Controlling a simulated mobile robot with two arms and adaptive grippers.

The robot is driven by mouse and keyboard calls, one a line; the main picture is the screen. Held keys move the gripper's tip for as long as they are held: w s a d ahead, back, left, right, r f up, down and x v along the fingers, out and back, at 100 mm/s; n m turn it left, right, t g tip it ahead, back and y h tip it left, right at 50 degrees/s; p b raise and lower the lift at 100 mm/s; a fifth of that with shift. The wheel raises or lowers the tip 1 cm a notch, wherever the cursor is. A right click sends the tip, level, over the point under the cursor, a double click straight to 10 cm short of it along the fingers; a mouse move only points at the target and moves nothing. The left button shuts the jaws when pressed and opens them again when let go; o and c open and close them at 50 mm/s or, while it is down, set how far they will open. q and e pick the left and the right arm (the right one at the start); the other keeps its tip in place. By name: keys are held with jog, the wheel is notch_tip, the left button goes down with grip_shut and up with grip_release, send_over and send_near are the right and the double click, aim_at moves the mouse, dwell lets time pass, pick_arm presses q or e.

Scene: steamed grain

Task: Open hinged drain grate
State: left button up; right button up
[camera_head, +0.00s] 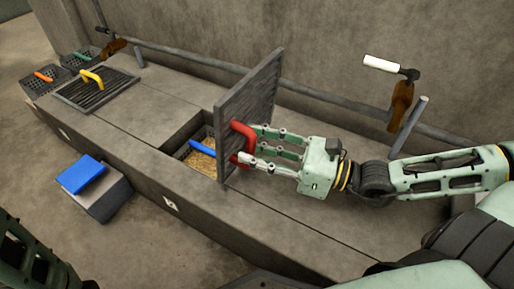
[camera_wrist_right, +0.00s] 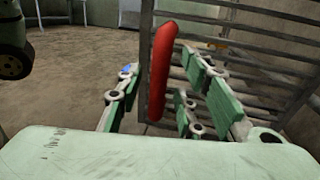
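The hinged drain grate (camera_head: 262,88) is a grey slatted panel. It stands raised, nearly upright, beside a square opening in the concrete bench. Its red handle (camera_head: 243,141) faces my right gripper. In the right wrist view the red handle (camera_wrist_right: 160,62) runs upright between the fingers, with the grate's bars (camera_wrist_right: 262,37) behind it. My right gripper (camera_head: 252,146) has its fingers spread on both sides of the handle. A gap shows between the handle and the left finger, so the gripper looks open. My left gripper is not in view.
In the opening lies yellowish grain with a blue handle (camera_head: 206,151). A second grate with a yellow handle (camera_head: 92,78) lies flat at left. A grey box with a blue top (camera_head: 80,174) stands on the floor. Pipes and a white-handled valve (camera_head: 381,63) line the wall.

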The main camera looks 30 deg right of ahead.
jog(key=shift+d, duration=0.1)
jog(key=v, duration=1.2)
jog(key=shift+f, duration=0.1)
